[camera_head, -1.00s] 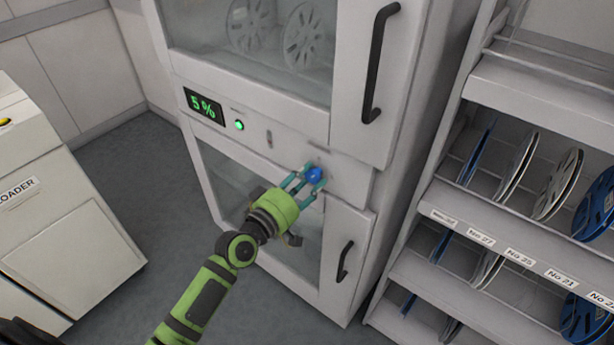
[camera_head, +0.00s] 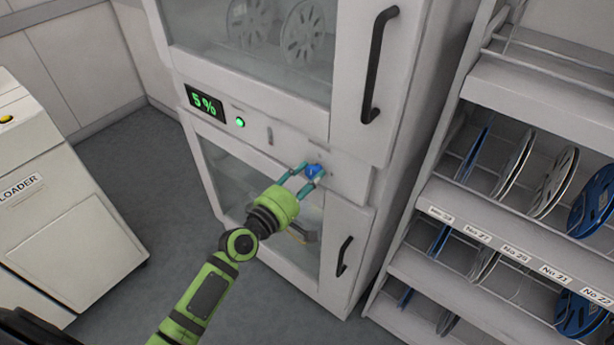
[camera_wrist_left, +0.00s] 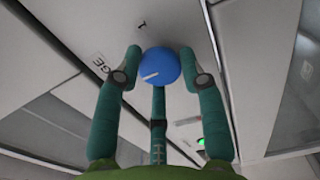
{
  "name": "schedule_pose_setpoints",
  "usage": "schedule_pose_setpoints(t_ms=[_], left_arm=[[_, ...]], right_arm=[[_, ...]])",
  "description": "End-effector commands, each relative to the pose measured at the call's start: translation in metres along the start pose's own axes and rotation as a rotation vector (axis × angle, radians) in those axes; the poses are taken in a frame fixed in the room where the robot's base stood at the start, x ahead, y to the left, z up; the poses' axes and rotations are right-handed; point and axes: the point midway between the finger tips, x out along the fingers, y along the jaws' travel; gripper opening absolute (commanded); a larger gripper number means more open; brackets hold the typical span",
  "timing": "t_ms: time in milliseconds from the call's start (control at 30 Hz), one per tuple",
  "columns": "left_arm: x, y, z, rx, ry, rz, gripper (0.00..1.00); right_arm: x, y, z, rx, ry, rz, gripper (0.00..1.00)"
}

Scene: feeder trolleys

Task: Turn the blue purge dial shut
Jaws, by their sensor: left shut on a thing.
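The blue purge dial (camera_head: 315,171) sits on the panel strip of the white cabinet, between its upper and lower doors. My left gripper (camera_head: 311,174) reaches it from below left, its teal fingers shut around it. In the left wrist view the dial (camera_wrist_left: 160,66) is a round blue knob between the fingertips, with a short white mark pointing left and slightly down. A third finger lies below it. Part of a printed label (camera_wrist_left: 101,63) shows on the panel, the rest hidden by a finger. My right gripper is not in view.
The cabinet has a 5% display (camera_head: 205,104), a green light (camera_head: 240,122) and black door handles (camera_head: 379,65) (camera_head: 344,257). A reel rack (camera_head: 500,245) stands close on the right, a white loader (camera_head: 60,215) on the left. Grey floor is clear between loader and cabinet.

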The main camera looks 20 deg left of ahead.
Motion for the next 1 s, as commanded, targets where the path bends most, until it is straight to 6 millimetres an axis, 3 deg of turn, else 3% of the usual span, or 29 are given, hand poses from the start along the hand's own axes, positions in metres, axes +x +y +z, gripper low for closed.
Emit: schedule_pose_setpoints(t_ms=[467, 500, 533, 867, 1000], left_arm=[[-0.001, -0.006, 0.005, -0.017, -0.012, -0.013, 0.08], [-0.001, -0.006, 0.005, -0.017, -0.012, -0.013, 0.56], [-0.001, -0.005, 0.005, -0.016, -0.012, -0.013, 0.64], [-0.001, -0.002, 0.002, -0.011, -0.005, -0.005, 0.64], [-0.012, -0.002, 0.001, -0.011, -0.004, -0.006, 0.64]], right_arm=[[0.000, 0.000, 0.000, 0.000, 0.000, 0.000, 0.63], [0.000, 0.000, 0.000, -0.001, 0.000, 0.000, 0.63], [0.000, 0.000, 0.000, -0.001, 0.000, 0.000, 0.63], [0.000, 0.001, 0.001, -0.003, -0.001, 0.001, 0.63], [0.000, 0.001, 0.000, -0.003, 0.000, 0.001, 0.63]])
